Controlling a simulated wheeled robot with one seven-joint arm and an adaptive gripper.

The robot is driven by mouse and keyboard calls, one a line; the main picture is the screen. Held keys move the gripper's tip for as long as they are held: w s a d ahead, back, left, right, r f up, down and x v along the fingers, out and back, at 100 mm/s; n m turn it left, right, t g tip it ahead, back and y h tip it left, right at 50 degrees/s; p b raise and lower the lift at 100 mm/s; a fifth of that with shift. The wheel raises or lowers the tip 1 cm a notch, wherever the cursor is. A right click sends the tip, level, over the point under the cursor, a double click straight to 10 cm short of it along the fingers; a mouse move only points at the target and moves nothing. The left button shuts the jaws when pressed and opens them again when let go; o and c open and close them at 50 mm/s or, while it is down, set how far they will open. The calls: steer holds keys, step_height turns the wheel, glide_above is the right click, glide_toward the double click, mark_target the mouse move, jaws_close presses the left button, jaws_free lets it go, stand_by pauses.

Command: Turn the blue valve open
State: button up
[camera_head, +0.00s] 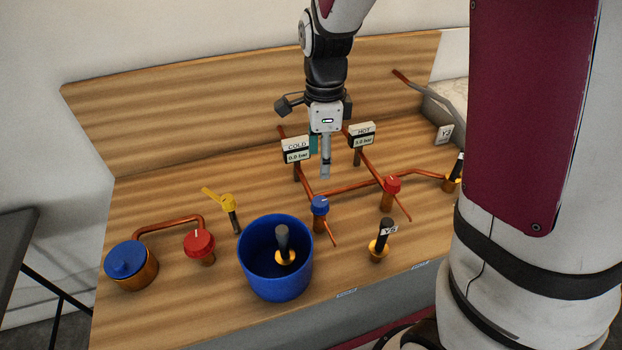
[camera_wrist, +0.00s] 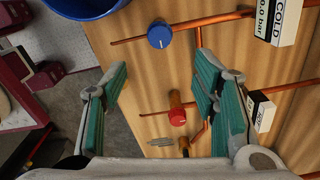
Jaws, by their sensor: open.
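The blue valve (camera_head: 320,206) is a small round knob on a copper pipe at the middle of the wooden bench, right of the blue bucket. In the wrist view the blue valve (camera_wrist: 160,36) lies beyond the fingertips, toward the top centre, with a white mark on its face. My gripper (camera_head: 325,172) hangs above and behind the blue valve in the head view, apart from it. In the wrist view my gripper (camera_wrist: 160,85) is open and empty, its green pads wide apart. The COLD gauge (camera_head: 297,151) stands behind the valve.
A red valve (camera_head: 391,185) and the HOT gauge (camera_head: 361,135) stand to the right. A blue bucket (camera_head: 248,270) with a dark-handled tool inside is at left. Another red valve (camera_head: 199,243), a yellow-handled valve (camera_head: 228,201) and a blue-lidded pot (camera_head: 131,265) stand farther left.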

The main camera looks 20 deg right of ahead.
mark_target(320, 201)
step_height(320, 201, down, 14)
steer(key=shift+r, duration=0.2)
steer(key=shift+c, duration=0.5)
steer(key=c, duration=1.1)
